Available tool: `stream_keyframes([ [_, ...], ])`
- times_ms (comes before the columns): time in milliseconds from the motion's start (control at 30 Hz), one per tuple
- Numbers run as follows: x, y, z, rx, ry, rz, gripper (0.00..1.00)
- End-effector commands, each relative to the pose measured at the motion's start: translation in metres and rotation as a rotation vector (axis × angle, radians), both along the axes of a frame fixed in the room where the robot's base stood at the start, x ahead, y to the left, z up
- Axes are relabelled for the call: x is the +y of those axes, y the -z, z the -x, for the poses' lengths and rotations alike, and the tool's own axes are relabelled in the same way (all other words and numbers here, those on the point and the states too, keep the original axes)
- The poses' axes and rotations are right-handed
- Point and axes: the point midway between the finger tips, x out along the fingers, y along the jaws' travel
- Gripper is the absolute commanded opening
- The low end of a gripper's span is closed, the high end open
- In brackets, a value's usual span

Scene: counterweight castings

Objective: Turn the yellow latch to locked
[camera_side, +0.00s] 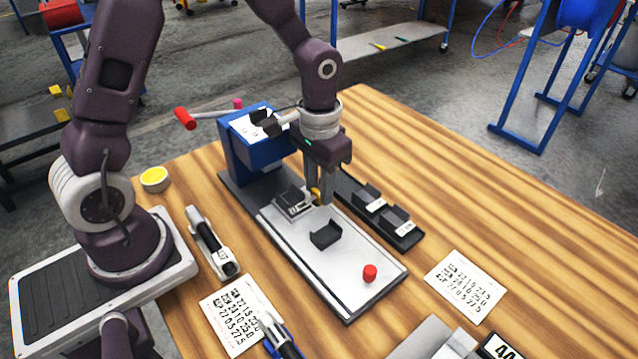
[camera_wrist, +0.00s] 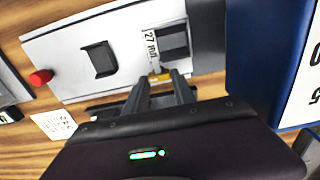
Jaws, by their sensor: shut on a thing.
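The yellow latch (camera_side: 316,192) is a small piece beside a dark block (camera_side: 293,201) on the white plate (camera_side: 350,290). Only a little of the latch shows in the side view, behind my fingers. In the wrist view the latch (camera_wrist: 160,77) lies between my two fingertips, at the lower edge of the block's label. My gripper (camera_side: 320,202) points down and is shut on the latch; it also shows in the wrist view (camera_wrist: 161,80). The latch's exact turn angle is hard to tell.
A blue machine (camera_side: 257,150) with a red-ended lever (camera_side: 185,118) stands behind the plate. A dark bracket (camera_side: 326,235) and a red knob (camera_side: 370,272) are on the plate. A dark rail with blocks (camera_side: 397,220) lies close on the right. Bare table lies beyond it.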

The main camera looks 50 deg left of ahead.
Motion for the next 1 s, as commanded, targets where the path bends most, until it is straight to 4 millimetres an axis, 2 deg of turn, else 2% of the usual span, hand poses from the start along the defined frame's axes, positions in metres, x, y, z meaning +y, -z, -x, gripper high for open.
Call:
stream_keyframes([
  [200,0.0,0.0,-0.001,-0.002,0.002,0.0,0.0],
  [233,0.0,0.0,-0.001,-0.002,0.002,0.0,0.33],
  [333,0.0,0.0,-0.001,-0.002,0.001,0.0,0.52],
  [667,0.0,-0.003,-0.001,-0.002,0.0,0.0,0.53],
  [1000,0.0,-0.064,-0.001,-0.004,-0.001,0.0,0.53],
])
